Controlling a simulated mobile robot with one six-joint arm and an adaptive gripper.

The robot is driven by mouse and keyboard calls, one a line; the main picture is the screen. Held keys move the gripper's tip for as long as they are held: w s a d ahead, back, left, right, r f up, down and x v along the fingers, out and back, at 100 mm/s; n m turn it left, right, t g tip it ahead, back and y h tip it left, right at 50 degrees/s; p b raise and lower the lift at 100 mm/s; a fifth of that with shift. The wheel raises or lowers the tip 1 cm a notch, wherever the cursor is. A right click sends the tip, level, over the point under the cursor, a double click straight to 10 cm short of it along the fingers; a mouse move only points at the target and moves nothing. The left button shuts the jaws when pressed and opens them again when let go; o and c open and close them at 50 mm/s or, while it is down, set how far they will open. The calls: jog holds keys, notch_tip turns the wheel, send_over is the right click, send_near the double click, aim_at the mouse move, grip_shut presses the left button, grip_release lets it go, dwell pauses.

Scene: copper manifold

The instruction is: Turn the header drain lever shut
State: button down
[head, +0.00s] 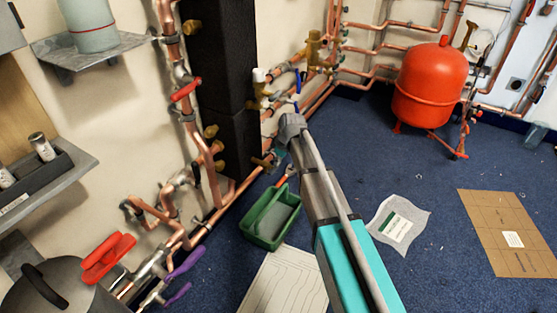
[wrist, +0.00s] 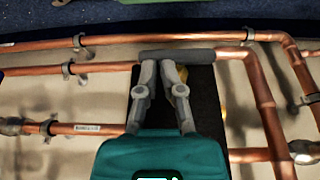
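My gripper (wrist: 164,66) shows in the wrist view with its two grey fingers apart and nothing clearly held. The fingertips are close to a dark grey sleeve-like bar (wrist: 190,55) lying along the copper pipe; I cannot tell whether they touch it. A small brass-yellow part (wrist: 182,73) is partly hidden by the right finger. I cannot tell which handle is the header drain lever. Purple levers (head: 187,262) (head: 178,293), a red lever (head: 185,89) and a red handle (head: 108,258) show on the pipework.
A green caddy (head: 257,238) stands on the blue floor beside the pipes. A black block (head: 222,90) stands against the wall. A red tank (head: 435,85), a white sheet (head: 398,225) and cardboard (head: 505,230) are to the right.

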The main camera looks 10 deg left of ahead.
jog(key=shift+s+a+r, duration=0.1)
jog(key=shift+s+a, duration=0.05)
jog(key=shift+s, duration=0.3)
jog(key=shift+r+p, duration=0.2)
jog(key=shift+p, duration=0.15)
notch_tip(320, 180, up, 4)
jog(key=p, duration=0.4)
jog(key=w+p+v, duration=0.1)
jog(key=p+v, duration=0.8)
jog(key=shift+s+r, duration=0.3)
dwell(0.6)
jog(key=s+d+m+g+h, duration=0.1)
jog(key=s+d+m+h, duration=0.1)
jog(key=s+d+m, duration=0.75)
jog(key=s+d+m+g+h, duration=0.1)
jog(key=s+d+m, duration=0.3)
jog(key=s+d, duration=0.95)
notch_tip(320, 180, up, 38)
jog(key=w+d+p, duration=0.2)
jog(key=p, duration=3.6)
jog(key=shift+w+d+p, duration=0.2)
jog(key=shift+d+p, duration=0.15)
jog(key=shift+d, duration=0.05)
